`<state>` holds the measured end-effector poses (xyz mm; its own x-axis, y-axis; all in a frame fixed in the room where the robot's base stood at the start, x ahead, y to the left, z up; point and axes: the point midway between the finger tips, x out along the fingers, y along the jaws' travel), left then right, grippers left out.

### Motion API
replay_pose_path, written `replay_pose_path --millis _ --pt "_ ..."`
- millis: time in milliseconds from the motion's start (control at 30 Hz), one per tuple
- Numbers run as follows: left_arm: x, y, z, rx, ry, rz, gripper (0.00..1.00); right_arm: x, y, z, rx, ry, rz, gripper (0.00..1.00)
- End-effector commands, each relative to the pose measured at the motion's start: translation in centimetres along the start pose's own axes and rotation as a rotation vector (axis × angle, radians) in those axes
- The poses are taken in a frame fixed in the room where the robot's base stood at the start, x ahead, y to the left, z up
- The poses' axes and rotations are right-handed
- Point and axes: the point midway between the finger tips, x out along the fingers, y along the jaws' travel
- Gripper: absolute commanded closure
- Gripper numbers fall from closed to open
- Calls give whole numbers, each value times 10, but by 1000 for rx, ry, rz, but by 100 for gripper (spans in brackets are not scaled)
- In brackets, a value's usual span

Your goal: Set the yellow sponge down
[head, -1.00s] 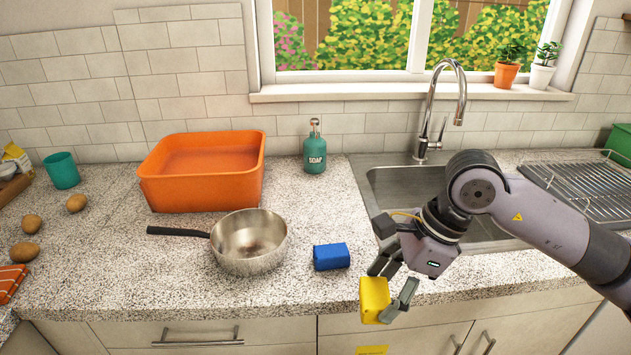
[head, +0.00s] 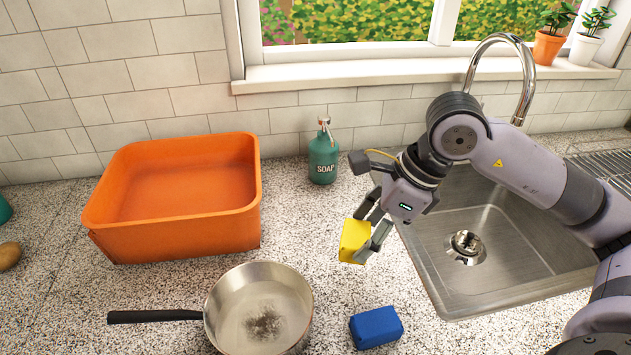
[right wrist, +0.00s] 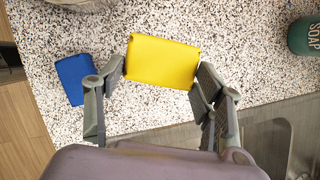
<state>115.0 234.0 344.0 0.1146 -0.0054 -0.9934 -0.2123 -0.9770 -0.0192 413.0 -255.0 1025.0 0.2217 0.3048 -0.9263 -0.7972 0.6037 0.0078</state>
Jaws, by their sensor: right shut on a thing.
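The yellow sponge (head: 354,241) is held between the fingers of my right gripper (head: 368,237), which is shut on it. In the head view it appears over the counter between the soap bottle and the blue sponge, just left of the sink. In the right wrist view the yellow sponge (right wrist: 162,61) sits between the two fingertips (right wrist: 158,85). I cannot tell whether its underside touches the counter. My left gripper is not in view.
A blue sponge (head: 376,327) lies on the speckled counter (head: 300,215). A pan (head: 258,308) with a dark stain stands left of it. An orange basin (head: 175,235) is at the back left, a soap bottle (head: 323,155) by the wall. The metal sink (head: 500,285) is right.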

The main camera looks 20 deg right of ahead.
Motion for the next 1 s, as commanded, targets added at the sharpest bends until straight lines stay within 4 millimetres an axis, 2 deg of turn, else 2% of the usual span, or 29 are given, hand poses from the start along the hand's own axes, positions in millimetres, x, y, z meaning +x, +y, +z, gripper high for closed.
replay_pose_path --millis 67,167,333,467,567,833,900,1000 --pt "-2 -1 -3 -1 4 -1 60 -1 -3 2 1 -1 1 55" --pt "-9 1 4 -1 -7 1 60 -1 -17 9 3 -3 1 55" --pt "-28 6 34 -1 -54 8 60 5 -58 26 4 -4 3 55" --pt "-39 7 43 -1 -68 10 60 10 -91 38 4 -3 3 55" --pt "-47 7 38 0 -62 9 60 14 -116 48 4 -3 2 55" --pt "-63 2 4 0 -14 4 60 24 -172 69 3 -2 2 55" --pt "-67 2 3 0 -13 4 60 27 -183 73 1 -1 2 55" --pt "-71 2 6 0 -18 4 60 46 -180 62 0 4 5 55"
